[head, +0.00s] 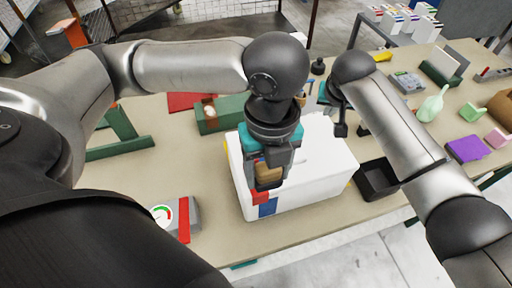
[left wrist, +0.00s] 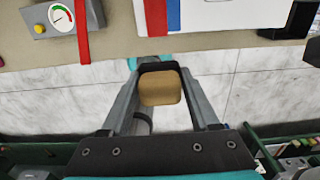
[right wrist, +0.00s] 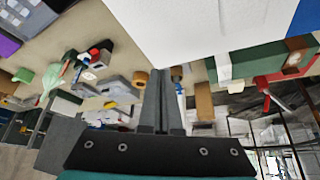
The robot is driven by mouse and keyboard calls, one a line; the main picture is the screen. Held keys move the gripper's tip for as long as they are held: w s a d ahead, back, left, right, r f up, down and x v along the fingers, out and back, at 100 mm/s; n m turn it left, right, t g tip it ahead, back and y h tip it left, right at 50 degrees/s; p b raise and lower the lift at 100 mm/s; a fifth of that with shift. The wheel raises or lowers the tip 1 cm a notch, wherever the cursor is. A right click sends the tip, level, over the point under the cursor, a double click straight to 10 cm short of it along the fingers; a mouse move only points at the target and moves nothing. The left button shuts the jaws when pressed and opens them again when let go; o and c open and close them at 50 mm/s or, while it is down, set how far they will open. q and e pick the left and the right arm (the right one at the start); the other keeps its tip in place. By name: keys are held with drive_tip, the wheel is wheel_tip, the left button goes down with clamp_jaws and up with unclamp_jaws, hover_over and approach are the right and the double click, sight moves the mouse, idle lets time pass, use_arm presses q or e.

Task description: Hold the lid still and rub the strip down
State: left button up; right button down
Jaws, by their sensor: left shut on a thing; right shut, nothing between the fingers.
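The white box with its lid (head: 310,155) stands near the table's front edge. A red patch (head: 260,197) and a blue patch (head: 268,207) show on its near left face; the left wrist view shows a red band (left wrist: 155,17) and a blue band (left wrist: 173,14) there. I cannot tell which is the strip. My left gripper (head: 268,182) is shut on a tan block (left wrist: 160,88), in front of the box's left part. My right gripper (right wrist: 162,75) is shut and empty, by the box's far side; its tips are mostly hidden in the head view.
A gauge device with a red strap (head: 175,218) sits front left. A black tray (head: 376,180) stands right of the box. A green case (head: 220,114) is behind it on the left. Bare table shows at front left.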

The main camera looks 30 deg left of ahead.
drive_tip(key=shift+r, duration=0.1)
use_arm(q)
drive_tip(key=shift+r, duration=0.4)
use_arm(e)
drive_tip(key=v, duration=1.2)
drive_tip(key=shift+d, duration=0.1)
